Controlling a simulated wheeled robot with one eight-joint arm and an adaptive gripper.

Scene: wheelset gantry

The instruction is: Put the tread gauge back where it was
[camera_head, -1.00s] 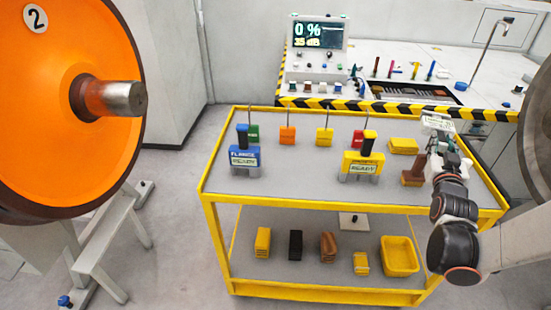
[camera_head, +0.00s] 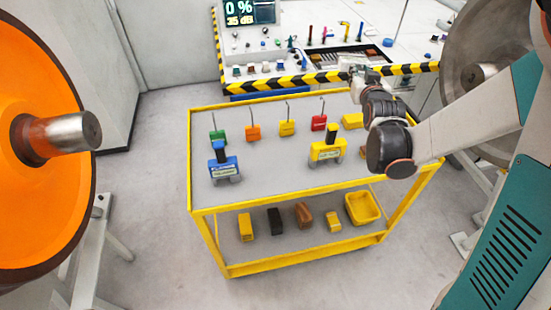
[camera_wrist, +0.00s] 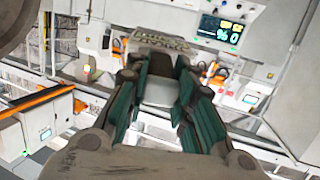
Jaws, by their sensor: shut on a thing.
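My gripper (camera_head: 362,78) is near the trolley's far right corner, in front of the striped bench edge. In the wrist view its teal fingers (camera_wrist: 160,85) are shut on a pale grey piece with a patterned plate at its far end, apparently the tread gauge (camera_wrist: 158,90). Its lower part is hidden by the fingers. On the trolley top (camera_head: 270,165) stand a blue flange gauge (camera_head: 223,165) and a yellow gauge (camera_head: 326,152), both upright with labels. My forearm hides the trolley's right end.
Small green (camera_head: 217,136), orange (camera_head: 253,133), yellow (camera_head: 287,128) and red (camera_head: 319,122) hooked blocks stand along the trolley's back. Behind is the bench with a display (camera_head: 250,12). An orange wheel (camera_head: 35,170) is at left, a grey wheel (camera_head: 490,50) at right.

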